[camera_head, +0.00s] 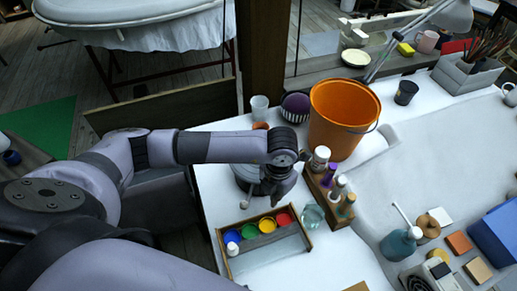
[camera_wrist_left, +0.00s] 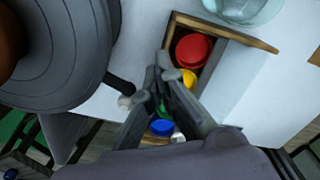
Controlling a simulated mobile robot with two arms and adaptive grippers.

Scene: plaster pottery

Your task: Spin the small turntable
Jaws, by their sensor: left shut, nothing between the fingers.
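The small turntable is a dark grey round disc with ring grooves (camera_wrist_left: 62,45) at the left of the left wrist view. In the head view its edge (camera_head: 243,174) shows beside and below my left wrist, which hides much of it. A dark rod with a pale ball end (camera_wrist_left: 124,102) sticks out from it; the ball also shows in the head view (camera_head: 244,205). My left gripper (camera_head: 272,198) is shut and empty, pointing down beside the turntable. In the wrist view its fingertips (camera_wrist_left: 160,70) are together, just right of the rod. My right gripper is not in view.
A wooden paint tray (camera_head: 309,244) with red, yellow, green and blue pots lies in front of the gripper. A glass jar (camera_head: 313,217) and a wooden bottle rack (camera_head: 325,190) stand right of it. An orange bucket (camera_head: 342,115) stands behind. White table (camera_head: 215,205) is bare at left.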

